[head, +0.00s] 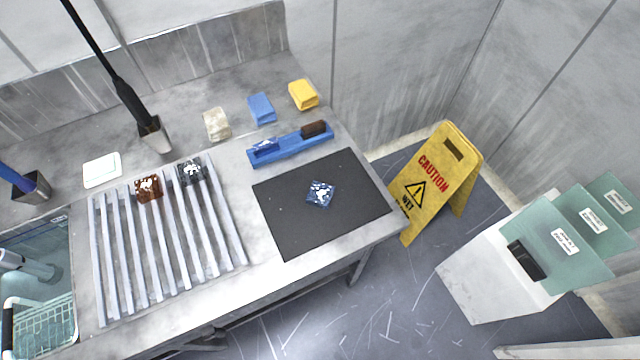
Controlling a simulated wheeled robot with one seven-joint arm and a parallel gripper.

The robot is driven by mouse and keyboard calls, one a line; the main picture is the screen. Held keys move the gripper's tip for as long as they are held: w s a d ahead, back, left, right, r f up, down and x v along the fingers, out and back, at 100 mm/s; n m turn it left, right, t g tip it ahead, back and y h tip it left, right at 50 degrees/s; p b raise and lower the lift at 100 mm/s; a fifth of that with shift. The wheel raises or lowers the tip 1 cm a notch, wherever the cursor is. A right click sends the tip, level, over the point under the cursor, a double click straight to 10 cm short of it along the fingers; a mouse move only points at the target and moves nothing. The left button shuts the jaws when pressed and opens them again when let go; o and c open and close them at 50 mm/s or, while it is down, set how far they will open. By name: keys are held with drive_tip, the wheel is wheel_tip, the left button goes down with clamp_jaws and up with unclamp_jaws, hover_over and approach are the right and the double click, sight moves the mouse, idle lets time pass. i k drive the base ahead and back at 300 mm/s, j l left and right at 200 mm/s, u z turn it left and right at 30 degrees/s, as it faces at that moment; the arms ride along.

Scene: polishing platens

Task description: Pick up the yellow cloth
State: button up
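The yellow cloth (303,95) is a small folded block at the back right of the grey metal bench (230,75). It lies flat, just right of a folded blue cloth (262,108) and apart from it. A folded cream cloth (216,124) lies further left in the same row. My gripper does not show in the head view, so its state and place cannot be seen.
A blue tray (290,147) with a brown-handled item is in front of the cloths. A black mat (290,220) holds a blue-white block (320,193). A slatted rack (165,240) is left, with two blocks. A yellow caution sign (440,175) stands on the floor right of the bench.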

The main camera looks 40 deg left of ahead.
sight(303, 93)
drive_tip(key=u, duration=0.8)
drive_tip(key=i+l+u, duration=0.15)
drive_tip(key=l+u, duration=0.2)
drive_tip(key=i+l+u, duration=0.15)
drive_tip(key=u, duration=0.15)
drive_tip(key=l+u, duration=0.35)
drive_tip(key=i+l+u, duration=0.1)
drive_tip(key=l+u, duration=0.2)
drive_tip(key=l, duration=0.15)
drive_tip(key=i+l+u, duration=0.1)
drive_tip(key=l, duration=0.6)
drive_tip(key=i+l, duration=0.1)
drive_tip(key=l, duration=0.55)
drive_tip(key=i, duration=0.3)
drive_tip(key=u, duration=0.05)
